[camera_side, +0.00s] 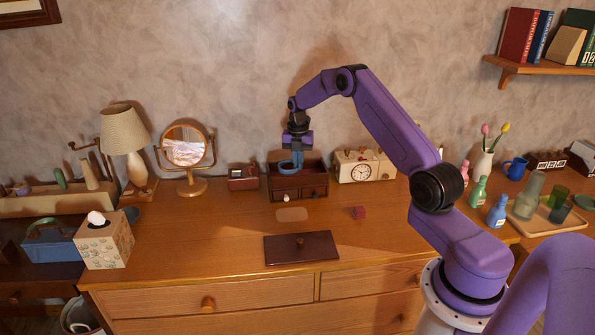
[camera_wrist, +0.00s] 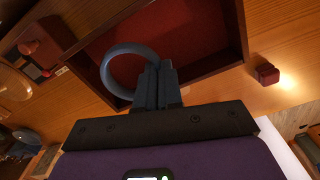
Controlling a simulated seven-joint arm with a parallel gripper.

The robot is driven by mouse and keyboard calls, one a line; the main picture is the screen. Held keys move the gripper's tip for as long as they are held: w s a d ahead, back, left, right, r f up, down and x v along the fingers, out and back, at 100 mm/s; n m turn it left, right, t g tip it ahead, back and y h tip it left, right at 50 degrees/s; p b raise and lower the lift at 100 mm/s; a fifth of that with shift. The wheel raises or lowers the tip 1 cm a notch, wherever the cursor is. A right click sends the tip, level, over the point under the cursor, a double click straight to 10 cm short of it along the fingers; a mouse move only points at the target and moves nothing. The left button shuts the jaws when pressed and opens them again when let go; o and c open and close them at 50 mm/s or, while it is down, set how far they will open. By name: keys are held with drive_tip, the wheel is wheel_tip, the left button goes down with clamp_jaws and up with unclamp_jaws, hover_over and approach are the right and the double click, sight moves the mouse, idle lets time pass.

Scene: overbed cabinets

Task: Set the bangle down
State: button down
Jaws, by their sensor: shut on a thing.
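My gripper (camera_side: 297,163) points down over the open dark wooden box (camera_side: 284,193) at the back of the dresser. It is shut on the bangle (camera_side: 286,165), a plain blue-grey ring. In the wrist view the fingers (camera_wrist: 158,88) pinch one side of the bangle (camera_wrist: 107,72), and the ring sticks out to the left. Behind it is the red-lined inside of the box (camera_wrist: 190,38). The bangle overlaps the box's left part in that view. I cannot tell whether it touches the box floor. The box has small drawers in its front.
A dark lid-like board (camera_side: 320,250) with a knob lies in front on the dresser. A small red cube (camera_side: 359,212) and a pale flat pad (camera_side: 292,214) lie between. A cream clock (camera_side: 378,165) stands right of the box, a small dark red box (camera_side: 243,178) left.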

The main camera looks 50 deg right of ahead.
sight(297, 170)
drive_tip(key=shift+w+f, duration=0.2)
drive_tip(key=shift+f, duration=1.55)
drive_tip(key=shift+f, duration=0.15)
drive_tip(key=c, duration=1.3)
unclamp_jaws()
